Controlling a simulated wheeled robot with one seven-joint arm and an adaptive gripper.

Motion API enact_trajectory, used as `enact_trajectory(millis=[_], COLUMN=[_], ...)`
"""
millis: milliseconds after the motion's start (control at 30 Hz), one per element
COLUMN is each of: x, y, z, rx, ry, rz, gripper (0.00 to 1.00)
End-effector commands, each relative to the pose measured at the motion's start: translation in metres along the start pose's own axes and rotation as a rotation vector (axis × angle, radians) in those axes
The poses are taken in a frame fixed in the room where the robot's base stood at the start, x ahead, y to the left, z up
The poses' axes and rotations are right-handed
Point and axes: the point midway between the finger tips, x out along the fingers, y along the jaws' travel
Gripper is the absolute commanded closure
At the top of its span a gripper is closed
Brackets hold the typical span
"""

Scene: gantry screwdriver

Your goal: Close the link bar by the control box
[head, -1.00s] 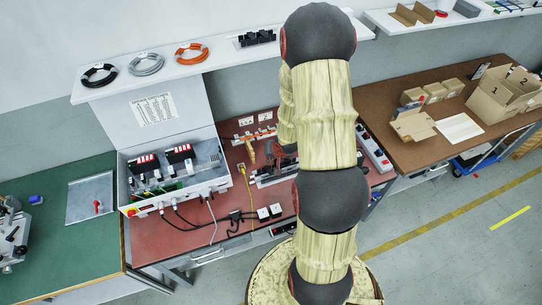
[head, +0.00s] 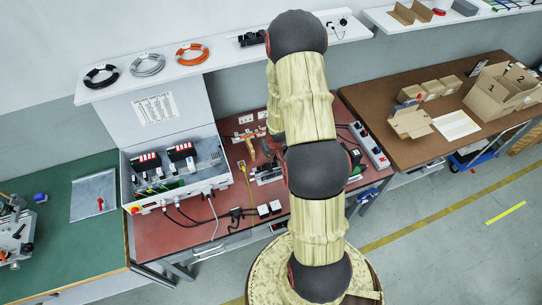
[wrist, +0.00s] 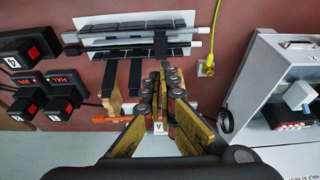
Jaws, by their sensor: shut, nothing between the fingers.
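The control box (head: 205,187) is a pale open case with its lid raised, left of my arm in the head view. Its pale side (wrist: 262,78) is at the right of the wrist view. A dark upright piece (wrist: 161,46) crosses the rod just above the fingertips. I cannot tell for certain which piece is the link bar, or whether the fingertips touch anything.
A wooden-handled tool (wrist: 113,104) and dark strips stand left of my fingers. Black display units (wrist: 62,90) are further left. A yellow cable (wrist: 208,62) runs between rack and box. The red bench (head: 150,240) has cables and white blocks along its front.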

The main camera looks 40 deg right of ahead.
Motion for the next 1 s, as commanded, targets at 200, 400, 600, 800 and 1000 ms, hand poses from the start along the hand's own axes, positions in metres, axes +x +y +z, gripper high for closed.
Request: enact_trajectory(millis=[200, 400, 600, 800, 1000], x=[0.034, 0.044, 0.046, 0.046, 0.048], y=[0.000, 0.000, 0.000, 0.000, 0.000], z=[0.013, 0.025, 0.028, 0.028, 0.029], rx=[0.002, 0.002, 0.001, 0.001, 0.001], ry=[0.000, 0.001, 0.001, 0.001, 0.010], rz=[-0.001, 0.000, 0.000, 0.000, 0.000], gripper=[1.00, 1.00, 1.00, 1.00, 1.00])
